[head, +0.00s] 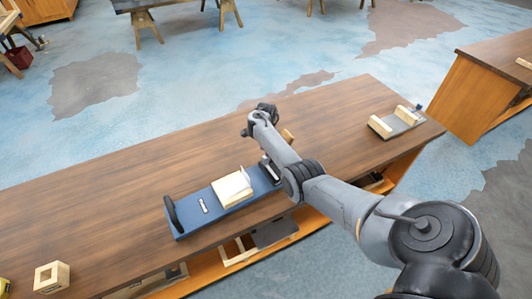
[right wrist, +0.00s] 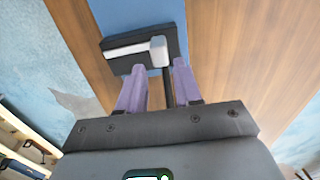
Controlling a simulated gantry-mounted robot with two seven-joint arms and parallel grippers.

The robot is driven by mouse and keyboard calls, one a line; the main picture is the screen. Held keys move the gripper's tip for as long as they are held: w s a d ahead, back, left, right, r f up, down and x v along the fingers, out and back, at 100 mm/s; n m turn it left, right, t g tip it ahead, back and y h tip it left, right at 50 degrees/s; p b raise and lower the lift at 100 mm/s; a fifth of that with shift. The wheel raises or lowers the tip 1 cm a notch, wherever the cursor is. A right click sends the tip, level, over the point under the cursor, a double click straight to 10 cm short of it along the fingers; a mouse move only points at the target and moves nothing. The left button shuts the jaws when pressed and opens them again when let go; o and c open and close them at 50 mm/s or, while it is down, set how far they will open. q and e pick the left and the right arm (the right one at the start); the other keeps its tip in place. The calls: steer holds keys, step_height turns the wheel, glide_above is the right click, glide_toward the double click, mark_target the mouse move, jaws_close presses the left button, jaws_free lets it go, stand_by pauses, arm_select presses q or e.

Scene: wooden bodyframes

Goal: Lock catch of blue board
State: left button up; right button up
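The blue board (head: 197,208) lies on the wooden table, with a black handle (head: 171,212) upright at its left end and a pale wooden piece on its middle. In the right wrist view, the board (right wrist: 135,14) shows at the top. The catch (right wrist: 128,50) is a black base with a light grey lever and end block. My right gripper (right wrist: 159,70) is open, its two purple fingers apart just short of the catch. A thin dark rod stands between them; contact cannot be told. In the head view my arm hides much of this end. My left gripper is out of view.
The wooden table (head: 110,210) has wide clear room left of and behind the board. A grey board with wooden blocks (head: 397,121) lies at its right end. A wooden frame block (head: 51,277) sits near the front left. Shelves lie below the front edge.

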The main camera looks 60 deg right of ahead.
steer(key=shift+r+p, duration=0.5)
steer(key=shift+r, duration=2.1)
